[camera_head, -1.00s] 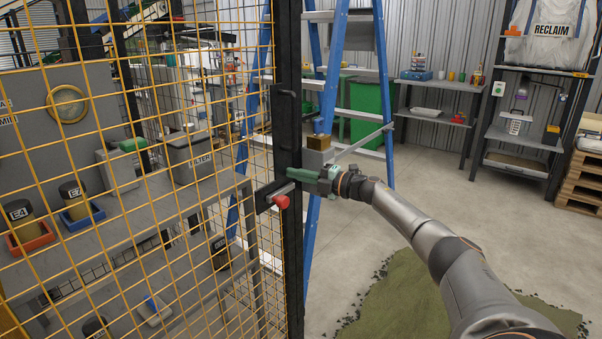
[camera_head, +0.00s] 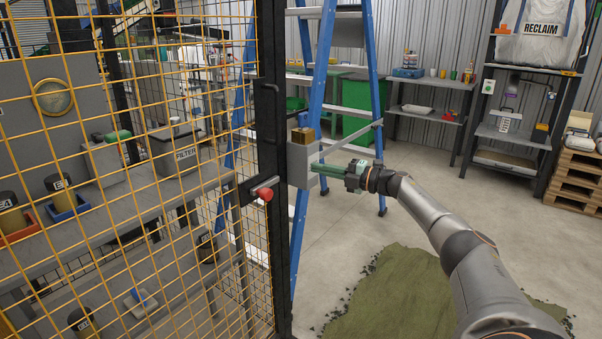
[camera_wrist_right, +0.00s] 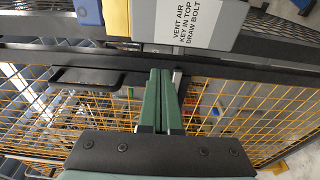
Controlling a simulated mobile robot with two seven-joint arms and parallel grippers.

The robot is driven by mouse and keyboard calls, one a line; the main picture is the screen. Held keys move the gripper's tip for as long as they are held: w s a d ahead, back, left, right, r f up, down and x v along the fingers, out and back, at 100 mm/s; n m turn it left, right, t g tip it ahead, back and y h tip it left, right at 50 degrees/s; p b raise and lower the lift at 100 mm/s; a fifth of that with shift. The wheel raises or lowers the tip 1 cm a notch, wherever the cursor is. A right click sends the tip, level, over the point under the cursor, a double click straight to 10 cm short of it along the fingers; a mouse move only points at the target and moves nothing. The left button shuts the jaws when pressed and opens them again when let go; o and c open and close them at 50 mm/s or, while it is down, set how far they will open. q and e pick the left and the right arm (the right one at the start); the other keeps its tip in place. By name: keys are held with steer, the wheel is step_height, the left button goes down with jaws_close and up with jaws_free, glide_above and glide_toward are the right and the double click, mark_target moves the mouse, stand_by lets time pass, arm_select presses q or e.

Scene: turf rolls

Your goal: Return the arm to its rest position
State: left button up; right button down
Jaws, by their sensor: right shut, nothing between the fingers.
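My right gripper (camera_head: 314,168) has green fingers pressed together with nothing between them. Its arm reaches in from the lower right of the head view. The fingertips are just right of the black gate post (camera_head: 271,130), in front of a grey box (camera_head: 303,165) with a brass-coloured top; I cannot tell whether they touch it. In the right wrist view the shut green fingers (camera_wrist_right: 158,78) point toward dark bars and a label (camera_wrist_right: 190,20) reading "VENT AIR KEY IN TOP DRAW BOLT". A red-ended bolt (camera_head: 264,194) sits on the post. My left gripper is out of view.
A yellow mesh fence (camera_head: 130,270) fills the left, with a workbench behind it. A blue stepladder (camera_head: 315,100) stands behind the grey box. A green turf patch (camera_head: 400,300) lies on the floor under my arm. Shelves (camera_head: 432,84) and pallets (camera_head: 575,180) stand farther right. Open floor lies between.

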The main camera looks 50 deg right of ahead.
steer(key=shift+s+d, duration=0.65)
steer(key=shift+d, duration=0.15)
